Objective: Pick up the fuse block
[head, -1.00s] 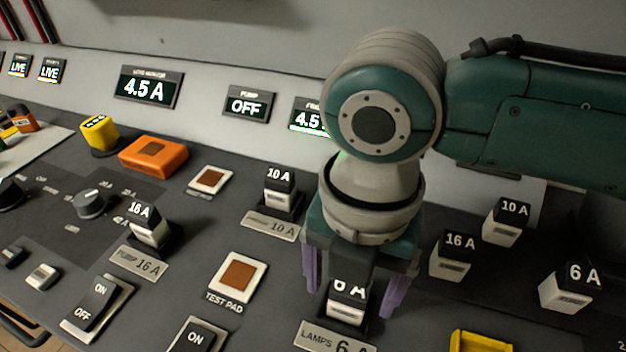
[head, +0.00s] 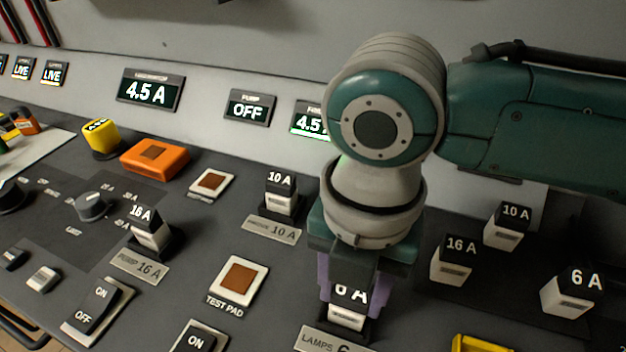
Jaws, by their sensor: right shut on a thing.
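A fuse block (head: 347,314) with a black top marked 6 A and a pale lower body stands upright in its dark socket, behind the label LAMPS 6 A (head: 325,340). My right gripper (head: 352,292) points down from above and is shut on this block, one purple finger on each side. The gripper hides part of the block's top. My left gripper is not in view.
Other fuse blocks sit at 10 A (head: 280,195) and 16 A (head: 148,232). Spare blocks 16 A (head: 453,260), 10 A (head: 507,226) and 6 A (head: 572,293) stand at right. A test pad (head: 238,280) and ON/OFF switch (head: 96,305) lie left.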

